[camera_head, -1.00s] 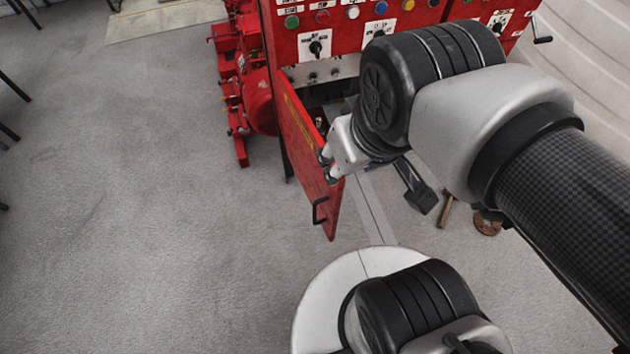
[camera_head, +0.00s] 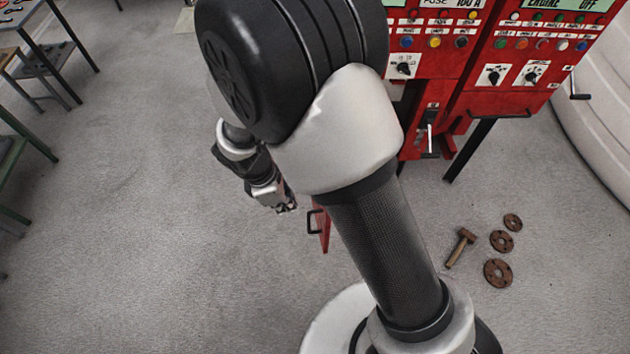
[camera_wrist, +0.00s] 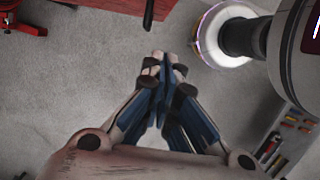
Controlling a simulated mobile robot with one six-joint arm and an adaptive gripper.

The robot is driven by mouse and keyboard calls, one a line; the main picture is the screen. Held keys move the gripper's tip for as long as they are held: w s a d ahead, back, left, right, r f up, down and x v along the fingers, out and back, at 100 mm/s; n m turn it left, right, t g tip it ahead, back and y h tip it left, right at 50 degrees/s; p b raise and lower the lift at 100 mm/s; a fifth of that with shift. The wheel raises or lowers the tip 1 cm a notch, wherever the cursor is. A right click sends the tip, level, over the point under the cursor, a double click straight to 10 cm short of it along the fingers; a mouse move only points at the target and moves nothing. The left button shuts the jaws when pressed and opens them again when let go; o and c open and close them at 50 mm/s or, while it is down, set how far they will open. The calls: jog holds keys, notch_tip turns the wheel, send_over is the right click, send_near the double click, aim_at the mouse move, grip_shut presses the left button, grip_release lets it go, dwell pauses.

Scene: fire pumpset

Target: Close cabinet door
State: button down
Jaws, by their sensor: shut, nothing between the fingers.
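The red cabinet door (camera_head: 323,228) stands open, swung out from the red pump cabinet (camera_head: 425,65). In the head view only its outer end shows; my arm hides the rest. Its black handle (camera_head: 311,220) is on the left face. My gripper (camera_head: 290,208) is shut and empty, just left of the door, with a small gap seen from above. In the wrist view the shut fingertips (camera_wrist: 164,58) are in the middle. A red edge of the door (camera_wrist: 120,6) and a dark bar that looks like the handle (camera_wrist: 148,13) lie ahead at the top.
A hammer (camera_head: 461,248) and rusty discs (camera_head: 497,272) lie on the floor at right. A second red panel (camera_head: 505,85) on black legs stands beside the cabinet, near a white tank (camera_head: 600,110). Tables (camera_head: 45,60) stand at far left. The floor left of the door is clear.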

jog(key=d+f+b, duration=0.4)
jog(key=d+f, duration=0.2)
jog(key=f, duration=0.4)
jog(key=shift+w, duration=0.25)
jog(key=shift+d, duration=0.1)
